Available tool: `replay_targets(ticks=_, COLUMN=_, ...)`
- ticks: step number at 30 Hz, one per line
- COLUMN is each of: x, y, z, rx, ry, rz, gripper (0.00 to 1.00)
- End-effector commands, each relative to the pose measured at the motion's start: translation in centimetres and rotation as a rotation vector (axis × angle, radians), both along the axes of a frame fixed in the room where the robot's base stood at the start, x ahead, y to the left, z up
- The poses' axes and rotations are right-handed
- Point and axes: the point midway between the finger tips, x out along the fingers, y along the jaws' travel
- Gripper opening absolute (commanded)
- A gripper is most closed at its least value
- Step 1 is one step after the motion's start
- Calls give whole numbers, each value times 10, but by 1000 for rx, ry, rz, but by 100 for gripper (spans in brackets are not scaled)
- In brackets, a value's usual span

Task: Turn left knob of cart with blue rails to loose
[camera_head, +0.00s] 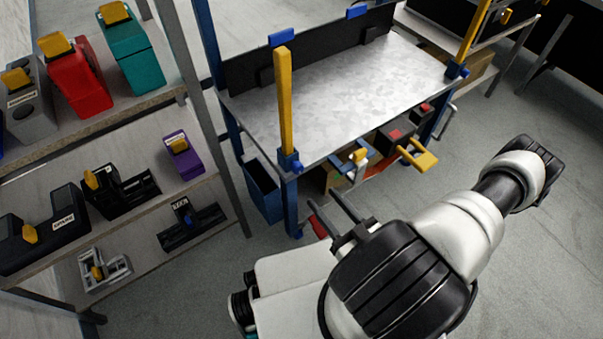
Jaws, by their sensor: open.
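The cart has blue uprights and a grey metal top (345,95). At its near left corner a blue knob-like fitting (290,161) sits at the foot of an upright yellow bar (284,100). A similar blue fitting (457,70) is at the right corner, below another yellow bar. I cannot tell which way either is turned. My gripper (326,200) is open and empty, its two dark fingers apart. It is in front of the cart, just below and right of the left fitting in the picture, and not visibly touching it. My arm hides part of the floor there.
A yellow-handled part (418,155) and other small fittings stick out under the cart's front edge. A blue bin (262,190) hangs at its left. Shelves at left hold a red case (75,78), a teal case (132,52) and other tools. Grey floor (545,230) is clear at right.

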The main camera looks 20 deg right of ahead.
Motion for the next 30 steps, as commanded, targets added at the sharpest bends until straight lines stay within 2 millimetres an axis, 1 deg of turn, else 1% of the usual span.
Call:
replay_targets(ticks=1, x=11, y=4, z=-1, rx=0, ry=-3, rz=4, gripper=45)
replay_targets(ticks=9, x=67, y=22, z=-1, rx=-2, ry=-3, rz=5, gripper=45)
replay_targets(ticks=15, x=96, y=32, z=0, rx=-2, ry=-2, rz=5, gripper=45)
replay_targets(ticks=18, x=104, y=34, z=0, rx=-2, ry=-2, rz=3, gripper=45)
replay_targets(ticks=21, x=108, y=35, z=0, rx=-3, ry=-1, rz=3, gripper=45)
replay_targets(ticks=29, x=109, y=36, z=0, rx=-3, ry=-1, rz=2, gripper=45)
replay_targets(ticks=30, x=109, y=36, z=0, rx=-3, ry=-1, rz=2, gripper=40)
